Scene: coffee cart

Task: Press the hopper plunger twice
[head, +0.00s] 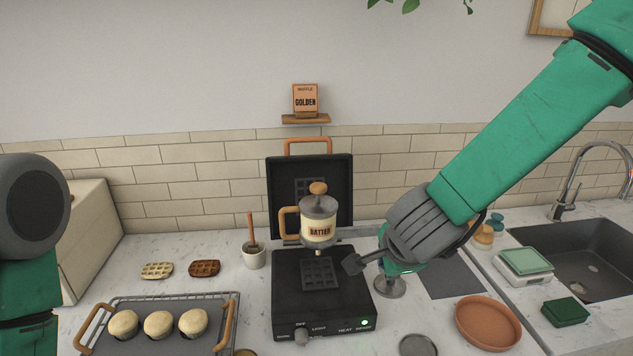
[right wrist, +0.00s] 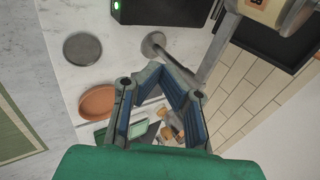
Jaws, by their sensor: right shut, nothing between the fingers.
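The batter hopper (head: 319,230) is a cream jar labelled "BATTER" with a grey lid, a side handle and a wooden plunger knob (head: 318,188) on top. The knob stands up above the lid. The hopper sits over the open waffle iron (head: 290,290). My right gripper (head: 354,263) is shut and empty, to the lower right of the hopper and well below the knob, apart from both. In the right wrist view its fingers (right wrist: 172,76) meet with nothing between them, and part of the hopper (right wrist: 262,8) shows at the top right. My left gripper is out of view.
A rack (head: 160,298) with several pale round pieces stands at the front left. A terracotta plate (head: 487,322) lies at the right, near a scale (head: 524,264) and sink (head: 590,255). The iron's raised lid (head: 277,190) stands behind the hopper.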

